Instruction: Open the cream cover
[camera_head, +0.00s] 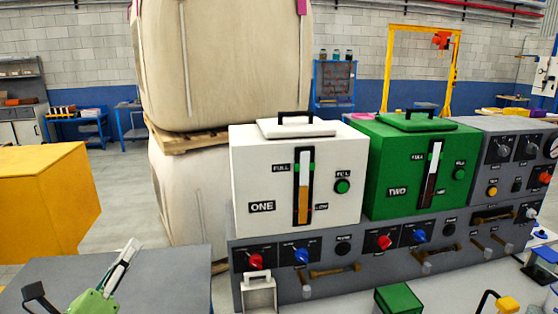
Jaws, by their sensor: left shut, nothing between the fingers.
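The cream cover (283,129) is a flat pale lid with a black handle (296,117). It lies on top of the cream box (264,183) marked ONE and looks shut. My left gripper (129,249) is at the lower left, shut and empty, in front of a grey surface. It is left of the cream box and below it in the picture, well apart from the cover. My right gripper is not in view.
A green box (386,178) marked TWO, with its own lid (414,124), stands close to the right. Below is a grey panel (325,292) with knobs and handles. A large pale sack (222,75) stands behind, and a yellow block (38,205) is at left.

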